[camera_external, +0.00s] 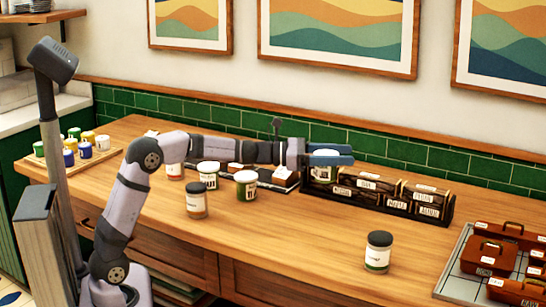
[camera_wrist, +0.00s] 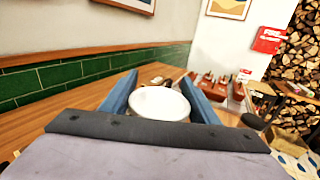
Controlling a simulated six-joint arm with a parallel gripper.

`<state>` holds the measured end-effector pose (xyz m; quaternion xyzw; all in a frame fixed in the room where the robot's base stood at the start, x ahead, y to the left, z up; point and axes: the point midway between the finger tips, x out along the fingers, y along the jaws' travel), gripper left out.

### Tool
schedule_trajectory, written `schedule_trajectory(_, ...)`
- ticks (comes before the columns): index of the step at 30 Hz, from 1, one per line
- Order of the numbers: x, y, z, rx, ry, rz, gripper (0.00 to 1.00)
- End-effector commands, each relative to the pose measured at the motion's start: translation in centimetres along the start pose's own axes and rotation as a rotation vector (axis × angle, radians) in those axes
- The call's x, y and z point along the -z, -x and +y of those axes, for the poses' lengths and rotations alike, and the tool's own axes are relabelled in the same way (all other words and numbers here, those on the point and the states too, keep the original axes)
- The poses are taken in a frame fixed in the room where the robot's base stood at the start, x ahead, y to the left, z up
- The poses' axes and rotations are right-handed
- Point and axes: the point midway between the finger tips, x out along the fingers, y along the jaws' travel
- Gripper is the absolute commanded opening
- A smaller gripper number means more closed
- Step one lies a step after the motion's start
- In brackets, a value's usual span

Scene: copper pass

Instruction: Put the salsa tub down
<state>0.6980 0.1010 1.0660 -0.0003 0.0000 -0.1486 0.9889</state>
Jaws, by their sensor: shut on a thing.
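My gripper (camera_external: 332,157) is at the end of the arm, stretched out over the back of the wooden counter. Its blue fingers are shut on a tub with a white lid (camera_external: 325,153), taken to be the salsa tub. In the wrist view the round white lid (camera_wrist: 160,103) sits between the two fingers (camera_wrist: 160,98). The tub's label cannot be read. The tub is in front of or above the left end of the dark rack (camera_external: 385,205); whether it touches anything there is hidden.
Jars stand on the counter: a brown one (camera_external: 196,201), a green one (camera_external: 246,186), a white-lidded one (camera_external: 208,174) and a dark-lidded one (camera_external: 378,252). A tray of brown cases (camera_external: 453,268) is at the right. The front middle of the counter (camera_external: 295,230) is clear.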

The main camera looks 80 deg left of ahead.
Motion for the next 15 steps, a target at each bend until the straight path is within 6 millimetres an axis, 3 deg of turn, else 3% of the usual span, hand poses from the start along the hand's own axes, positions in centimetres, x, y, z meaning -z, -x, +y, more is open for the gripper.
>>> schedule_trajectory(9,-2.7,3.9,-3.0,-0.013,-0.009,-0.007,0.26)
schedule_trajectory(15,-3.7,6.0,-3.7,-0.063,-0.006,-0.006,0.26)
